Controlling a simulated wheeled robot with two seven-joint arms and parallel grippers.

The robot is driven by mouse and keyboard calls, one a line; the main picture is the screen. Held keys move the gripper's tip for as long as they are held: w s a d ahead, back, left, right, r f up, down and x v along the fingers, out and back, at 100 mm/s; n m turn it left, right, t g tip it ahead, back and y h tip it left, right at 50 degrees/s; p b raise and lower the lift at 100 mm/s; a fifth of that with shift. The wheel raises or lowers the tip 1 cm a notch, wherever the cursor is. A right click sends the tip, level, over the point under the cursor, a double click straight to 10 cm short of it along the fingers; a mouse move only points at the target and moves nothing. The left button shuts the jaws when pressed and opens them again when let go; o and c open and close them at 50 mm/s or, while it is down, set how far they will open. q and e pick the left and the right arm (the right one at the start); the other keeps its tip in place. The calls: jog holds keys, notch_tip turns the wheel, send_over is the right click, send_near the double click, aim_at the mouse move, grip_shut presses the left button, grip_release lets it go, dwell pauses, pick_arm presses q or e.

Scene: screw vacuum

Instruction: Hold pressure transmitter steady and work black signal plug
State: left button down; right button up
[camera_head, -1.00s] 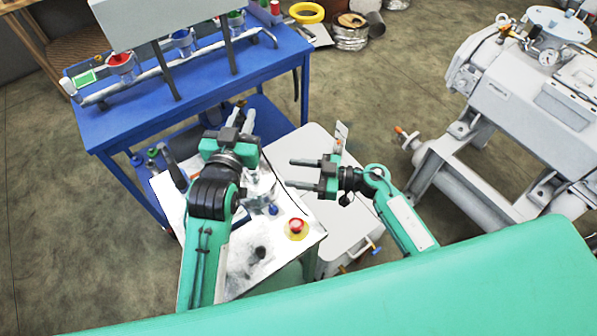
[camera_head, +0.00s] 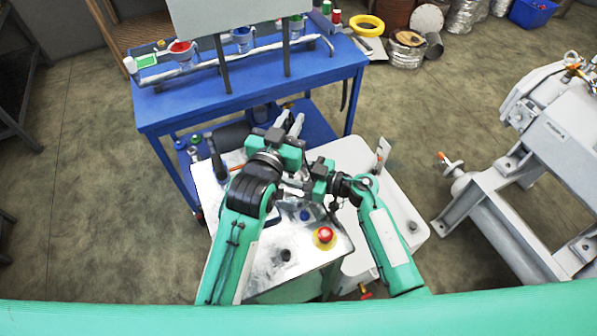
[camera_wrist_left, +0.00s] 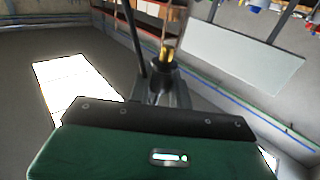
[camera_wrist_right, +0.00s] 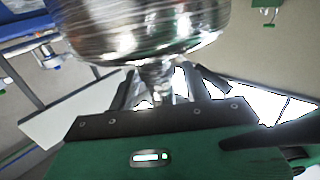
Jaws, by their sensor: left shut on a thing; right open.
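The pressure transmitter, a shiny metal body (camera_wrist_right: 150,28) on a narrower neck, fills the top of the right wrist view. In the head view it is mostly hidden between my arms above the small metal-topped stand. My right gripper (camera_head: 289,188) is open, and its fingers stand on either side of the neck in the right wrist view; contact cannot be told. My left gripper (camera_head: 293,124) is raised beyond the transmitter, pointing away. It is shut on a black plug (camera_wrist_left: 159,76) with a brass-coloured tip, upright in the left wrist view.
A red button on a yellow base (camera_head: 325,236) sits on the stand top (camera_head: 266,262). A white case (camera_head: 408,215) stands to the right. A blue workbench (camera_head: 250,84) with pipework is behind, and grey machinery (camera_head: 545,165) is at right. Open floor lies between.

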grip_shut()
pick_arm(q)
jog(key=shift+f, duration=2.25)
